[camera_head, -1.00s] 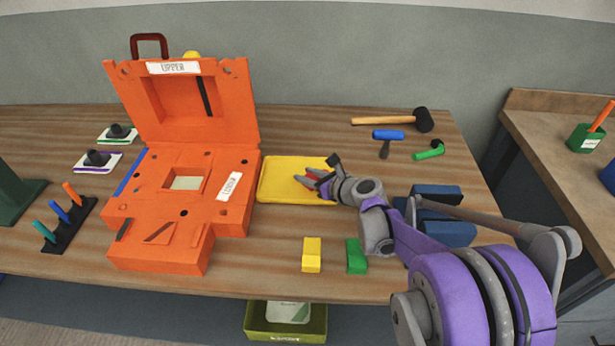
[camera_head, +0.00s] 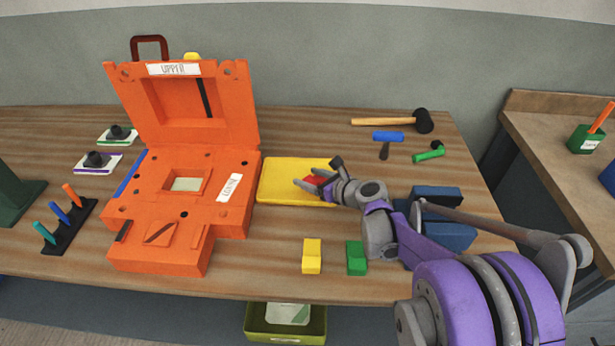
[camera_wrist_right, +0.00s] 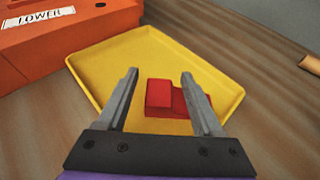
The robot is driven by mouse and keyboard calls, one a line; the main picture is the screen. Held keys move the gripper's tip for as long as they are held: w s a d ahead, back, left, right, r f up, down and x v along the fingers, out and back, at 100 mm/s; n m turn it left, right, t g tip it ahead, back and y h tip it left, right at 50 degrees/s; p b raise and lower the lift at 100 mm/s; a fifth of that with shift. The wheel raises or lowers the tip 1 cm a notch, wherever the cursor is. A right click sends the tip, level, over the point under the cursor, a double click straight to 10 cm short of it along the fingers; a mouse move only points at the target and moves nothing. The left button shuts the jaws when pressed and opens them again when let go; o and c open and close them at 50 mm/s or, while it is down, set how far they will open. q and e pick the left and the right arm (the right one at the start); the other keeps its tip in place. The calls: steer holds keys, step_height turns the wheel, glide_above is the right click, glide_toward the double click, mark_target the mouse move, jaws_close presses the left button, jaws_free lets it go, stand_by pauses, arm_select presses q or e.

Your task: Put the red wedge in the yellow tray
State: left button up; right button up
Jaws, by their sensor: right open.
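The red wedge (camera_wrist_right: 160,97) lies in the yellow tray (camera_wrist_right: 105,60), between my right gripper's fingers in the right wrist view, with a gap visible on its left side. In the head view the red wedge (camera_head: 314,181) is partly hidden by the fingers, over the right part of the yellow tray (camera_head: 280,172). My right gripper (camera_head: 308,184) is open around the wedge; its fingers also show in the right wrist view (camera_wrist_right: 160,80). My left gripper is not in view.
The orange mould (camera_head: 205,215) stands open left of the tray. A yellow block (camera_head: 312,256) and a green block (camera_head: 356,258) stand in front. Blue blocks (camera_head: 445,235) lie under my right arm. Hammers (camera_head: 385,122) lie at the back right.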

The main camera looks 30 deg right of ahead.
steer(key=p+v, duration=0.1)
steer(key=v, duration=1)
stand_by(1.0)
